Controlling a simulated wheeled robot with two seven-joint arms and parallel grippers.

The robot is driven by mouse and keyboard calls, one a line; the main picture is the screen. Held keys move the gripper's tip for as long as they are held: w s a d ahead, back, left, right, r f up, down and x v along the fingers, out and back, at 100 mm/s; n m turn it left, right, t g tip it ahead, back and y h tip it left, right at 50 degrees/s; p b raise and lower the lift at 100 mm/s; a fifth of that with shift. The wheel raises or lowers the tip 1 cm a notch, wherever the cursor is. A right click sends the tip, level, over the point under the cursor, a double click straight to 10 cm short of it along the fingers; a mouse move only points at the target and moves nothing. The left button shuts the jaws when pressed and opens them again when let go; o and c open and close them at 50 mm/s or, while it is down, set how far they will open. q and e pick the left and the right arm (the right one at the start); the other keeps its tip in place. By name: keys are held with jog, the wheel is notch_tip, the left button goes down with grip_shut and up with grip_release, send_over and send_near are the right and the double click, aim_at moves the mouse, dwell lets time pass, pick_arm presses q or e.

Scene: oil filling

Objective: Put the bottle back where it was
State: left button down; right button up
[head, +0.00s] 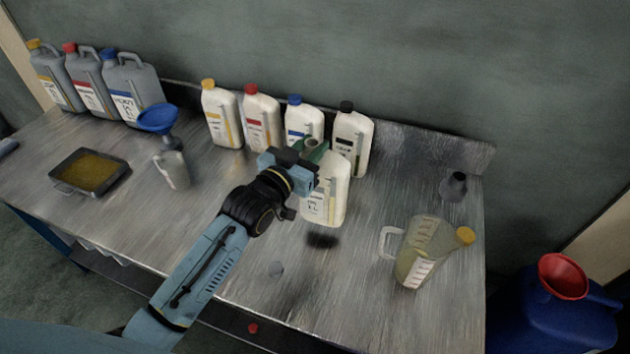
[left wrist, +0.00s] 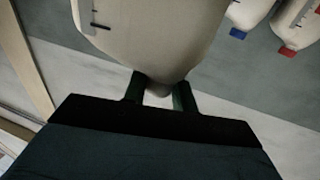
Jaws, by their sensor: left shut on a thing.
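My left gripper (head: 312,158) is shut on the neck of a white bottle (head: 326,195) with a printed label. The bottle hangs nearly upright over the middle of the metal table (head: 380,320), with a dark shadow below it, apart from the surface. In the left wrist view the green fingers (left wrist: 158,92) close around the neck and the bottle body (left wrist: 150,35) fills the top. The bottle's top is partly hidden by the gripper. Behind it stand white bottles with a yellow cap (head: 222,118), red cap (head: 262,122), blue cap (head: 298,118) and black cap (head: 352,140).
A measuring jug (head: 420,255) stands right, beside a small dark funnel-like piece (head: 453,187). Left are a tray (head: 73,158), a blue funnel (head: 158,118), a small container (head: 176,172) and grey canisters (head: 130,85). A blue can (head: 555,320) with a red funnel (head: 563,276) is right.

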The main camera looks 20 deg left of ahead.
pick_arm(q)
jog(key=shift+f, duration=2.65)
jog(key=shift+b, duration=0.3)
jog(key=shift+f, duration=0.2)
jog(key=c, duration=1.1)
grip_release()
jog(key=shift+f, duration=0.1)
jog(key=v, duration=1.2)
